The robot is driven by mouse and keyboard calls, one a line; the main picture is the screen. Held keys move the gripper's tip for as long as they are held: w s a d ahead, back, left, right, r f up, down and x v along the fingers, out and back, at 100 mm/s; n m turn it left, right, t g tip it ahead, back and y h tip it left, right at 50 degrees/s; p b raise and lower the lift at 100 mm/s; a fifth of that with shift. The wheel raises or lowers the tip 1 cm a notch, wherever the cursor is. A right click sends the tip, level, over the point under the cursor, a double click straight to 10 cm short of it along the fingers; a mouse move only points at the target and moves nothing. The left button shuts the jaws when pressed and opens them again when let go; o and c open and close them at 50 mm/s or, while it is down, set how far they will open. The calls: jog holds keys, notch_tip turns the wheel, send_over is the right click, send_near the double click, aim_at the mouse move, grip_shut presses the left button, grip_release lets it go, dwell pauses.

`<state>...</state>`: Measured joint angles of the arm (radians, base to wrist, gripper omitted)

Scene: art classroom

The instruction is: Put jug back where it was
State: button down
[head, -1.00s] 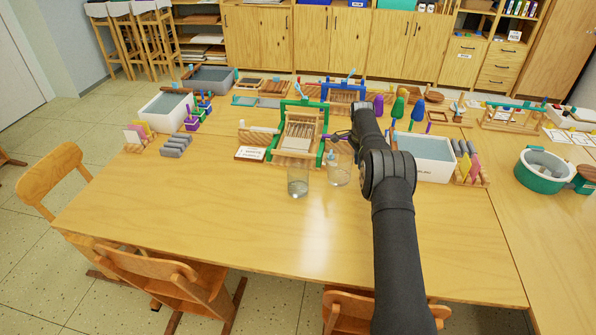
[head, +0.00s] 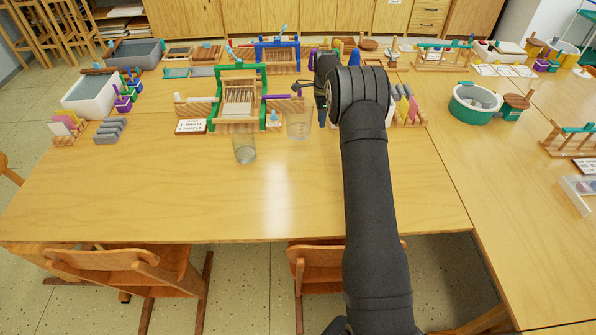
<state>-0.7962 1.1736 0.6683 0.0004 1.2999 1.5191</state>
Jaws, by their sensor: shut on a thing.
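A clear glass jug (head: 298,122) is just right of the green-framed press, over the wooden table (head: 200,205). My gripper (head: 320,104) is at the jug's upper right side and is shut on it. The fingertips are small and dark, so the exact grip point is hard to see. I cannot tell whether the jug's base touches the table. A second clear glass vessel (head: 245,149) stands upright on the table, nearer and to the left, apart from the jug.
The green-framed press (head: 238,100) stands close left of the jug, with a small sign (head: 191,127) beside it. A blue-framed press (head: 278,56) is behind. The table's front half is clear.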

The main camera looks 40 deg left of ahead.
jog(key=s+d+r+m, duration=0.3)
jog(key=s+d+m, duration=0.25)
jog(key=d, duration=0.55)
jog(key=s+d+r+m, duration=0.2)
jog(key=s+d+m, duration=0.2)
jog(key=s+d, duration=0.55)
jog(key=shift+s+a+f, duration=0.1)
jog(key=shift+a+f, duration=1.4)
jog(key=shift+f, duration=0.3)
jog(key=shift+s+a+f, duration=0.1)
jog(key=shift+a+f, duration=1.35)
jog(key=shift+f, duration=0.35)
jog(key=shift+a+f, duration=1.5)
jog(key=shift+f, duration=0.3)
jog(key=shift+f, duration=0.2)
jog(key=c, duration=1.3)
grip_release()
